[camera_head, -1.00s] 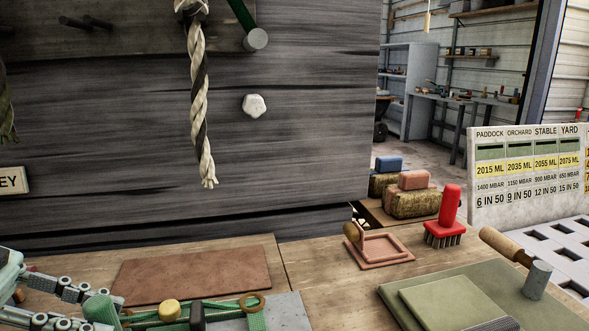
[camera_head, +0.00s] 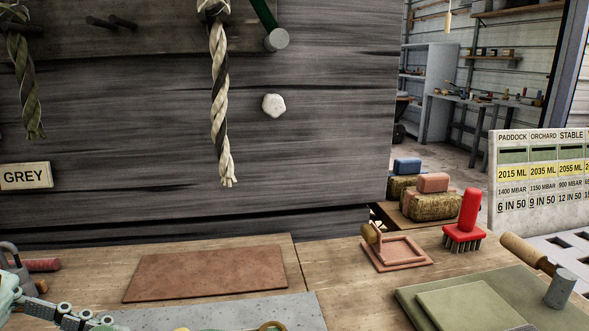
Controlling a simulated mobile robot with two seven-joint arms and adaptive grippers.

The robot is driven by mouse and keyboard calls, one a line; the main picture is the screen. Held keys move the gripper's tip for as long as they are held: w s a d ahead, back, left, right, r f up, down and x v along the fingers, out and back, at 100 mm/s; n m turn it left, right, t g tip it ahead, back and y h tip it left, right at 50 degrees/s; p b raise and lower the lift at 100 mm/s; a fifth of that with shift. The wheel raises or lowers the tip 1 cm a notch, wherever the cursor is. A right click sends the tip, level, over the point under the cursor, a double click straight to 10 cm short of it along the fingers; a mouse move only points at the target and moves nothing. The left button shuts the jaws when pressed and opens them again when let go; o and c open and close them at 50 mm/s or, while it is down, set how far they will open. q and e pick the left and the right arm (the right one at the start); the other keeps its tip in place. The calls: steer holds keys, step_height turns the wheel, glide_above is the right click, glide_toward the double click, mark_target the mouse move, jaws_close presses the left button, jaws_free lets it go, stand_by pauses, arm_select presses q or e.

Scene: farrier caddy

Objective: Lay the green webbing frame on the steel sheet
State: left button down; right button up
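The green webbing frame is almost wholly below the bottom edge of the head view. Only a brass ring (camera_head: 272,326) and a sliver of yellowish-green show there, in front of the grey steel sheet (camera_head: 300,309). I cannot tell whether the frame touches the sheet. The sheet is a flat grey plate at the bottom centre, partly cut off. My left gripper (camera_head: 82,320) is at the bottom left, left of the sheet. One jointed finger shows; its tip and the other finger are cut off, so its grip is hidden. My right gripper is out of view.
A reddish-brown mat (camera_head: 205,274) lies behind the sheet. A pink frame with a knob handle (camera_head: 402,252), a red brush (camera_head: 464,228), olive pads (camera_head: 468,305) and a hammer (camera_head: 540,262) stand to the right. A rope (camera_head: 220,110) hangs above the bench.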

arm_select(q)
steer(key=shift+s, duration=0.15)
steer(key=c, duration=1.1)
jaws_free()
